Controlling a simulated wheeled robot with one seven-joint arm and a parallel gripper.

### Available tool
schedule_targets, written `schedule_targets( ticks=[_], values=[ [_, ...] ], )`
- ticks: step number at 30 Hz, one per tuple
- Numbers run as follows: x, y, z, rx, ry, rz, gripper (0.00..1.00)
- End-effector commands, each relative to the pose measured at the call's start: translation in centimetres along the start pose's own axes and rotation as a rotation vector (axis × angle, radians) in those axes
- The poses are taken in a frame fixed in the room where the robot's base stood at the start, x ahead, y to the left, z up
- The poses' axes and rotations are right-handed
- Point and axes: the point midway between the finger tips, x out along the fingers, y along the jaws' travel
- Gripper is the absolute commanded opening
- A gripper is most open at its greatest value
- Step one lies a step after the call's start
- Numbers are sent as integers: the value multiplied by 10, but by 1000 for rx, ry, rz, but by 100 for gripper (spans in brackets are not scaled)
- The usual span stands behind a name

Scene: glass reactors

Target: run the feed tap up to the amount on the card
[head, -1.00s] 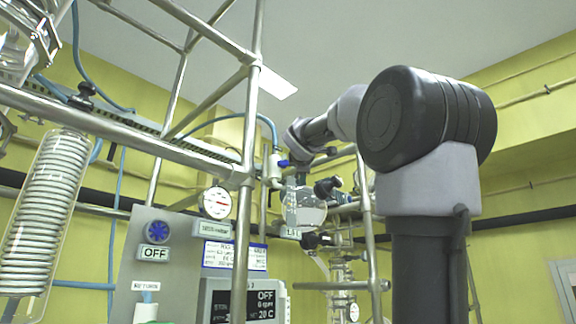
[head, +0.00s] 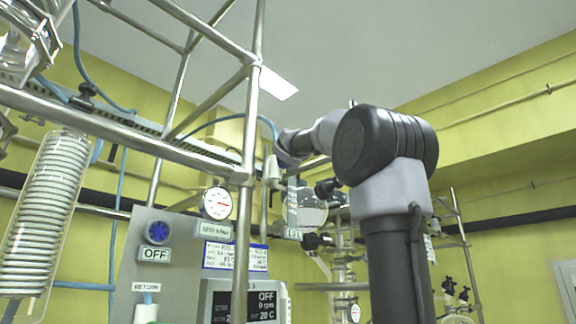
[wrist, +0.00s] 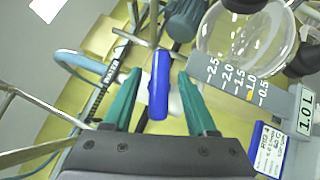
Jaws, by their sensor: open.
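The feed tap's blue lever handle (wrist: 159,85) lies between the two green fingers of my gripper (wrist: 159,73) in the wrist view. The fingers are open, with a gap on each side of the handle. The round glass feed vessel (wrist: 245,35) is at upper right, behind a grey scale plate (wrist: 238,82) marked 0.5 to 2.5. A tag (wrist: 306,113) beside it reads 1.0 L. The blue-edged card (wrist: 270,150) is at lower right. In the head view, the vessel (head: 305,212) and card (head: 235,257) show; the handle is hidden by my arm. I cannot tell a liquid level.
Metal frame bars (head: 246,150) stand close left of my arm. A coiled glass condenser (head: 45,225) is at far left.

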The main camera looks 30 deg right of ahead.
Motion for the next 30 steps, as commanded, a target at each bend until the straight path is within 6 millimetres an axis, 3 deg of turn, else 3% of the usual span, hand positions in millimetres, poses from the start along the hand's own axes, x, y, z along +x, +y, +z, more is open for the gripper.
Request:
schedule_targets(
  ticks=[12, 15, 17, 30],
  values=[
    [10, 0, 0, 0, -1, 0, 57],
    [10, 0, 0, 0, -1, 0, 19],
    [10, 0, 0, 0, -1, 0, 0],
    [10, 1, 0, 138, -2, -130, 0]
  ],
)
